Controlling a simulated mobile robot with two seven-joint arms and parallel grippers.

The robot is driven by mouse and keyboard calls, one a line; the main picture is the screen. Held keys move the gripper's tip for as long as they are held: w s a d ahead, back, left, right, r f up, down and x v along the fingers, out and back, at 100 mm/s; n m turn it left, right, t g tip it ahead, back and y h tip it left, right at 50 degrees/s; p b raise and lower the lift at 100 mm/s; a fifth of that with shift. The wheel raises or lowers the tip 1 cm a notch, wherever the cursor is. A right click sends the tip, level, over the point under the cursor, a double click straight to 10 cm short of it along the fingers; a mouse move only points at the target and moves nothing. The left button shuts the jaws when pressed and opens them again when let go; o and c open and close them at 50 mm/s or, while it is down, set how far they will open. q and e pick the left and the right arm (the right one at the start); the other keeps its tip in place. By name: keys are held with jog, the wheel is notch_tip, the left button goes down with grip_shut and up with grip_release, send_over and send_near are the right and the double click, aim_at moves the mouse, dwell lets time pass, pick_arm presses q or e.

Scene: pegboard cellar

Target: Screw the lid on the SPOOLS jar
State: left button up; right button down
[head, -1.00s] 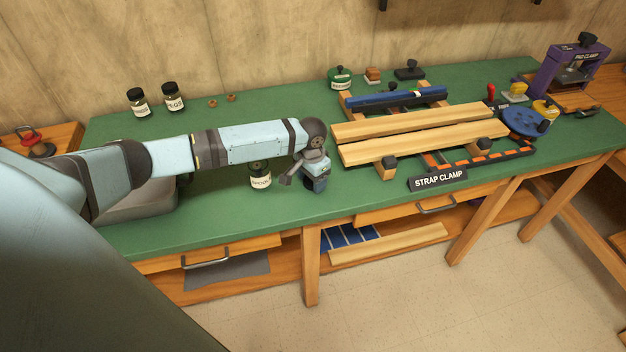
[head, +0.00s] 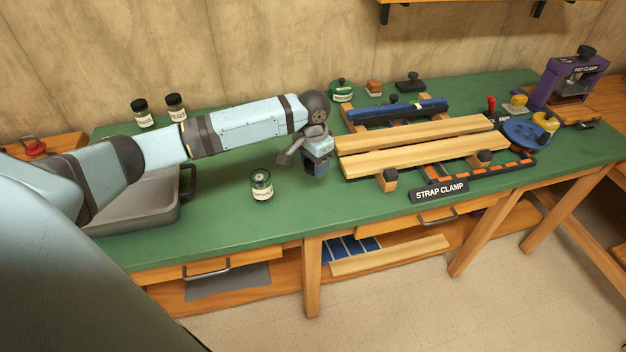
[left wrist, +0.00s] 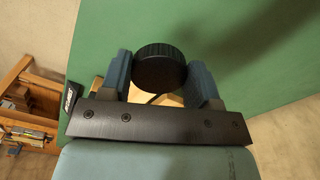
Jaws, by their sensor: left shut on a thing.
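The SPOOLS jar (head: 262,187) stands upright on the green bench, a small glass jar with a white label, and its top is uncovered. My left gripper (head: 316,168) is to the right of the jar, above the bench and apart from the jar. In the left wrist view, a round black ribbed lid (left wrist: 159,68) sits between the two blue fingers, which are shut on it. The lid is hard to make out in the head view. My right gripper is not in view.
Two black-lidded jars (head: 142,113) (head: 176,106) stand at the back left. A grey metal tray (head: 128,221) is on the left, partly behind my arm. The strap clamp with wooden boards (head: 420,143) is right of my gripper. Bench around the jar is clear.

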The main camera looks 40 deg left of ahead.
aim_at(313, 164)
pick_arm(q)
notch_tip(313, 164, up, 9)
jog(key=shift+r, duration=0.2)
